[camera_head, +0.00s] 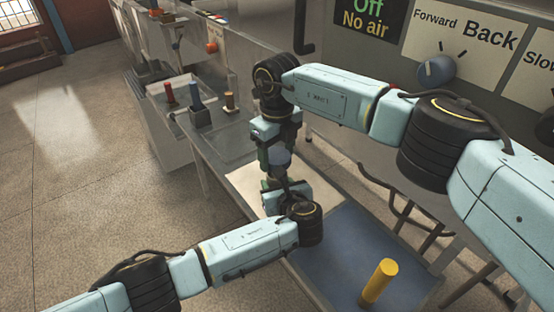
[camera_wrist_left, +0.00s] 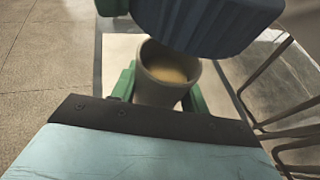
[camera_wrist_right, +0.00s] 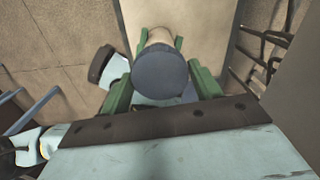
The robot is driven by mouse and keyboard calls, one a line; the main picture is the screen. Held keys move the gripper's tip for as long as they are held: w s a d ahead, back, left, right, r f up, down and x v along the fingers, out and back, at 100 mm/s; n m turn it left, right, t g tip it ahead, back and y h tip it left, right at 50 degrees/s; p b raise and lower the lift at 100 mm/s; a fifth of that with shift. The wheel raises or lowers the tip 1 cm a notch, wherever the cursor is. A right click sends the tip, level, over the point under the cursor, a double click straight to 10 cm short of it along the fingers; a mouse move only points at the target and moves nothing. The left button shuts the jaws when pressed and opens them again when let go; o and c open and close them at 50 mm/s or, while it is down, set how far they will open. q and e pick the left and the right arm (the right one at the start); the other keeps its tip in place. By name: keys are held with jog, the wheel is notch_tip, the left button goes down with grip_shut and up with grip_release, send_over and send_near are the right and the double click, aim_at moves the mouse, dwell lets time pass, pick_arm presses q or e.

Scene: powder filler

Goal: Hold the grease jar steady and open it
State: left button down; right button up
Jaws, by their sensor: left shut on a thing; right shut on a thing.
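The grease jar (camera_wrist_left: 158,94) is a beige-grey cup with a tan filling. Its mouth shows open in the left wrist view. My left gripper (camera_wrist_left: 160,92) has its green fingers shut on the jar's sides. A ribbed blue-grey lid (camera_wrist_left: 205,20) is above the jar, apart from its mouth. My right gripper (camera_wrist_right: 162,85) is shut on the lid (camera_wrist_right: 160,75), with a green finger on each side. The jar (camera_wrist_right: 158,37) shows partly beyond the lid in the right wrist view. In the head view my right gripper (camera_head: 277,150) is above my left, and the arms largely hide the jar.
A cream mat (camera_head: 245,180) and a blue mat (camera_head: 345,240) lie on the bench. A yellow cylinder (camera_head: 378,283) stands on the blue mat. Several coloured-handled items stand at a tray (camera_head: 180,88) on the left. A panel with a knob (camera_head: 436,70) is behind my right arm.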

pick_arm(q)
jog(key=c, duration=0.7)
grip_release()
jog(key=shift+o, duration=0.2)
